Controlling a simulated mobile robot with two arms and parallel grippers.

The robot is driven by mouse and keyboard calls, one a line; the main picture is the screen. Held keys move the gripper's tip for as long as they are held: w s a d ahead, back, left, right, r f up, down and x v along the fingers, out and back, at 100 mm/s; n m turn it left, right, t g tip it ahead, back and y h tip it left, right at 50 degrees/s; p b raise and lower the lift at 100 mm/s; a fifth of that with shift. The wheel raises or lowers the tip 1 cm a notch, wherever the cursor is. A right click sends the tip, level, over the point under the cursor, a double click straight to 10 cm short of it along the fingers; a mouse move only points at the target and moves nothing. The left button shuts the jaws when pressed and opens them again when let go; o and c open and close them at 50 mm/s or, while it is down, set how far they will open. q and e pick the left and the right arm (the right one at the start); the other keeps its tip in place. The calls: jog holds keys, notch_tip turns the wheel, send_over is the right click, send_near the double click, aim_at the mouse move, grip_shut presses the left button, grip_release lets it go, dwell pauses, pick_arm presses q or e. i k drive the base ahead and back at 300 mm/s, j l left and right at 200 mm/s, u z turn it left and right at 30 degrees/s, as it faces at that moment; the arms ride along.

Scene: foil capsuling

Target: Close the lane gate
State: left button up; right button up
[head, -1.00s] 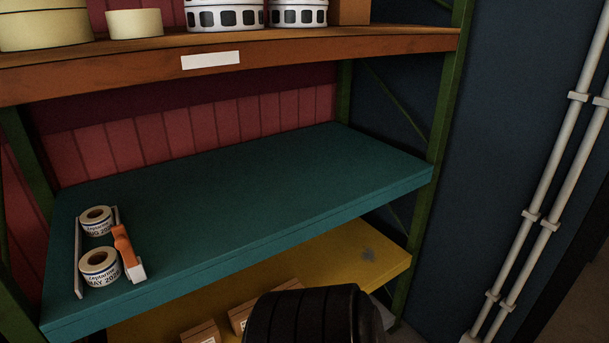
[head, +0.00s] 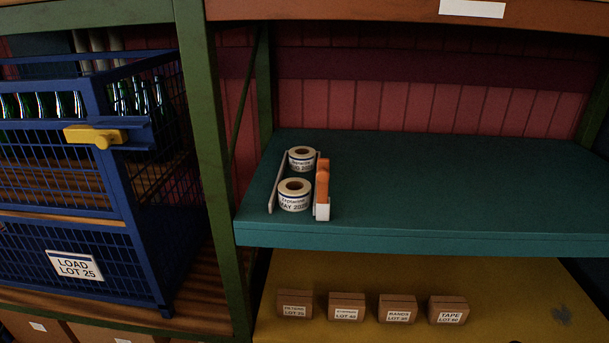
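A narrow lane stands on the teal shelf (head: 430,190), with a thin grey rail (head: 277,185) on its left. An orange gate bar (head: 322,178) stands along the lane's right side, with a pale block (head: 322,211) at its front end. The bar does not cross the lane's front, which looks open. Two white label rolls sit between the sides, a rear one (head: 302,153) and a front one (head: 294,203) reading MAY. Neither of my grippers is in view.
A blue mesh crate (head: 150,240) with green bottles and a yellow latch handle (head: 95,136) stands left of the green post (head: 208,150). Several brown boxes line the yellow shelf (head: 400,265) below. The teal shelf is clear right of the lane.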

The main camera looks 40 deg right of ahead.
aim_at(322, 175)
jog(key=z, duration=1.3)
